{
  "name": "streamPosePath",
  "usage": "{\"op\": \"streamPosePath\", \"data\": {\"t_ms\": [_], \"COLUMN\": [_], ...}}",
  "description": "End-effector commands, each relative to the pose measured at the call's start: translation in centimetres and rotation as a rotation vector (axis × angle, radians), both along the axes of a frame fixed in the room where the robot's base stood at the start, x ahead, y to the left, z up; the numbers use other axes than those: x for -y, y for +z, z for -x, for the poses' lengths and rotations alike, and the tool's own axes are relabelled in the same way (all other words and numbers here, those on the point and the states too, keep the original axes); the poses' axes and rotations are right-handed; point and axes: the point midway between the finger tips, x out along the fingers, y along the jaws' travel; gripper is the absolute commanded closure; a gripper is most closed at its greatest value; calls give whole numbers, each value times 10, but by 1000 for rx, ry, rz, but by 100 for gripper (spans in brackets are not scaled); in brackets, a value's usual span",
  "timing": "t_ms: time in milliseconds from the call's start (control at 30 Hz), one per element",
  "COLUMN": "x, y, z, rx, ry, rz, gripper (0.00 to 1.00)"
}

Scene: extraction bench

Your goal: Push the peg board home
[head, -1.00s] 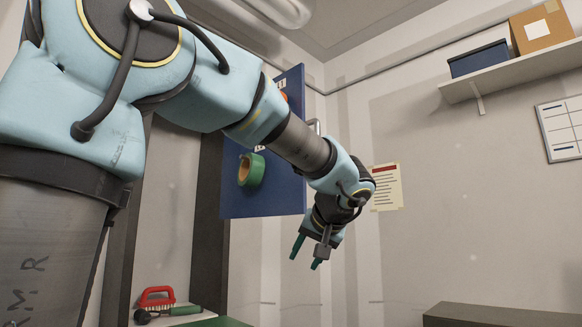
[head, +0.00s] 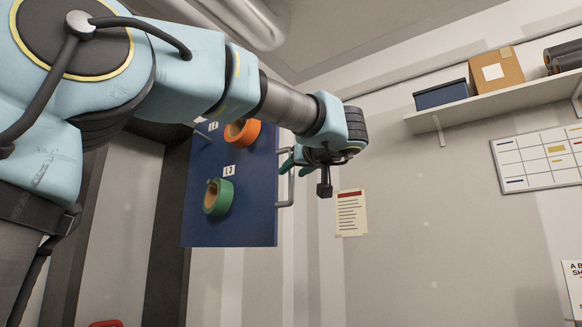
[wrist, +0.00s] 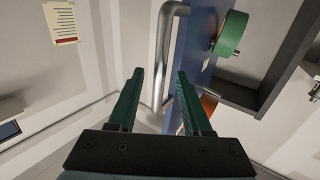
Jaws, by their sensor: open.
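The blue peg board (head: 247,190) stands out from a dark upright housing in the head view, with a metal bar handle (head: 291,190) on its right edge. In the wrist view the board (wrist: 189,62) is edge-on at right of centre. My gripper (head: 285,164) is open by the upper part of the handle, its green fingers pointing left towards the board. In the wrist view the handle (wrist: 163,60) shows between the two fingers of my gripper (wrist: 159,73). I cannot tell whether they touch it.
A green tape roll (head: 218,197) and an orange roll (head: 242,132) hang on the board. The dark housing (head: 165,240) is left of it. A shelf (head: 490,108) with a blue box (head: 441,95) and a cardboard box (head: 497,73) is at upper right. Free room lies right of the board.

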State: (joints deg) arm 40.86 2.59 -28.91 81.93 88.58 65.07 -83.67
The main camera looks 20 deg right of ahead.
Motion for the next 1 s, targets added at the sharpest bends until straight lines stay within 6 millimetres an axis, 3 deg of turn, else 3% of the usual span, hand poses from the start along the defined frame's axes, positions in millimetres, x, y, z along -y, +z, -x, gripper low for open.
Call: {"op": "streamPosePath", "data": {"t_ms": [200,533,1000], "x": [2,2,2], "y": [1,0,0], "z": [-22,-25,-25], "rx": [0,0,0], "ry": [0,-1,-1], "rz": [-1,-1,-1], "gripper": [50,50,100]}}
